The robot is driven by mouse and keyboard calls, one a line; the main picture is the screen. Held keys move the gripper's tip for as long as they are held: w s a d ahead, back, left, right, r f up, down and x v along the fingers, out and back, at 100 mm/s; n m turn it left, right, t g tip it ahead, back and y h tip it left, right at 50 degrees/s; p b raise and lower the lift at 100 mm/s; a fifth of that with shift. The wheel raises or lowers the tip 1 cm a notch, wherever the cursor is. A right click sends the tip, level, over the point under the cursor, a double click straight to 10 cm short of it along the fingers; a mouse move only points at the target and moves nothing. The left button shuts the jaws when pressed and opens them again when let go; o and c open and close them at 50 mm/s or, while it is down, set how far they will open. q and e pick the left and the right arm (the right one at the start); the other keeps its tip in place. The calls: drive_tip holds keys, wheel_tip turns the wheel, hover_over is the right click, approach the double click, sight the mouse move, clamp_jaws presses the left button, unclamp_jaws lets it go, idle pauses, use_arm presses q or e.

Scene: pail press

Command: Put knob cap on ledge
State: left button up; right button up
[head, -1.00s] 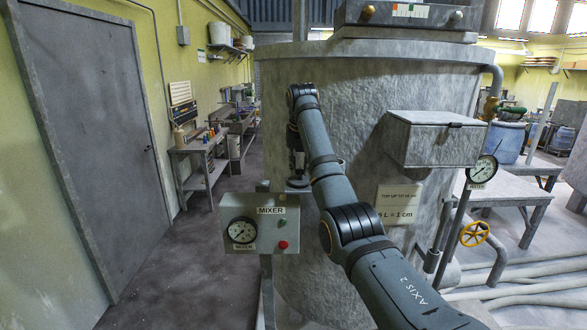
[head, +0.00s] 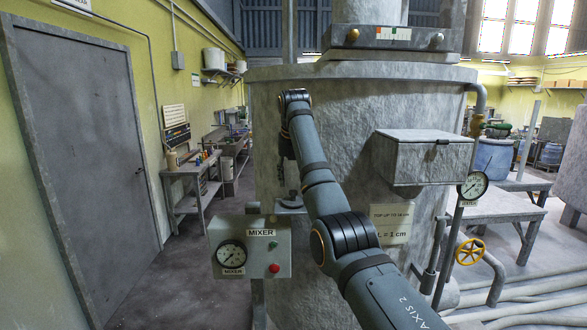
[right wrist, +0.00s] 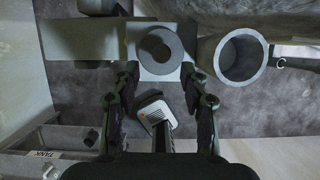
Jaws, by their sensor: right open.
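A grey round cap with a dark central recess (right wrist: 160,50), which looks like the knob cap, sits on a pale square ledge (right wrist: 143,73) in the right wrist view. In the head view the ledge (head: 291,208) is beside the top of the mixer box, with a small grey thing on it. My right gripper (right wrist: 158,75) is open, with its fingers apart on either side, just short of the cap in the picture. I see no contact with it. In the head view my right gripper points down above the ledge. My left gripper is not in view.
The mixer box (head: 249,258) with a gauge and red button is just below the ledge. The large grey tank (head: 355,105) stands behind my arm, with a lidded box (head: 430,160) on its front. An open pipe end (right wrist: 240,57) is right of the cap.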

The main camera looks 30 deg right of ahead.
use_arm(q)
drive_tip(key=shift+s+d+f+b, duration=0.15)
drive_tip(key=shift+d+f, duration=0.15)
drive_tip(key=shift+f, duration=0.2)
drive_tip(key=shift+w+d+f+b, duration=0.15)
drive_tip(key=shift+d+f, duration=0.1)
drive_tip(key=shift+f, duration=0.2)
use_arm(e)
drive_tip(key=v, duration=0.8)
drive_tip(key=shift+s+a+r, duration=0.2)
drive_tip(key=shift+r, duration=0.1)
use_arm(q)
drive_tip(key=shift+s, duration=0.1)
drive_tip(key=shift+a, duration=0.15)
use_arm(e)
drive_tip(key=shift+w, duration=0.1)
